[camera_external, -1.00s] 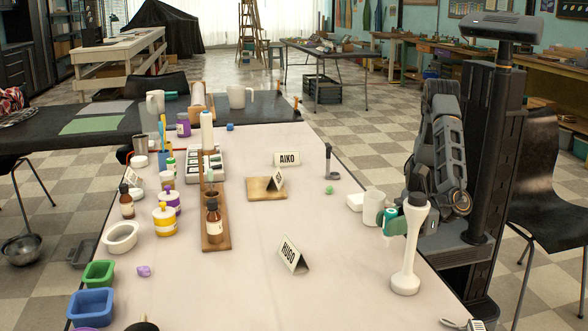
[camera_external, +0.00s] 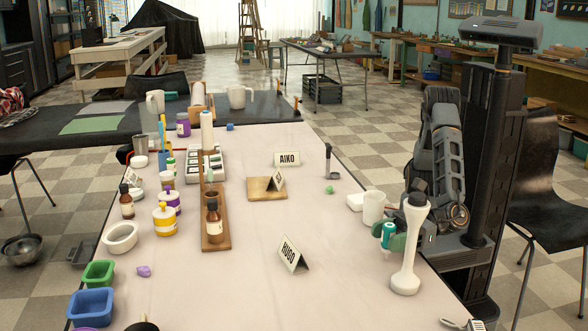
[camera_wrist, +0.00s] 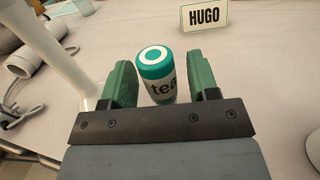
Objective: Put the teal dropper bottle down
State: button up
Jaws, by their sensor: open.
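The teal dropper bottle (camera_external: 388,231) is at the right edge of the white table in the external view, beside a tall white stand. In the wrist view the bottle (camera_wrist: 156,70) has a teal top with a white ring and a pale label with dark letters. It appears upright on the table. My gripper (camera_wrist: 162,82) is open, with one green finger on each side of the bottle and a visible gap at each. In the external view my gripper (camera_external: 391,240) is partly hidden behind the white stand.
The tall white stand (camera_external: 410,245) is close in front of my gripper. A white mug (camera_external: 374,207) stands just behind the bottle. The HUGO sign (camera_external: 291,255) is to the left, with bare table (camera_external: 335,245) between. Other bottles and tubs are at the far left.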

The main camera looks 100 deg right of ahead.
jog(key=shift+r, duration=0.15)
jog(key=shift+s+r, duration=0.1)
jog(key=shift+s, duration=0.05)
jog(key=s+d+p, duration=0.2)
jog(key=s, duration=0.9)
jog(key=shift+s+d, duration=0.2)
jog(key=shift+s, duration=0.05)
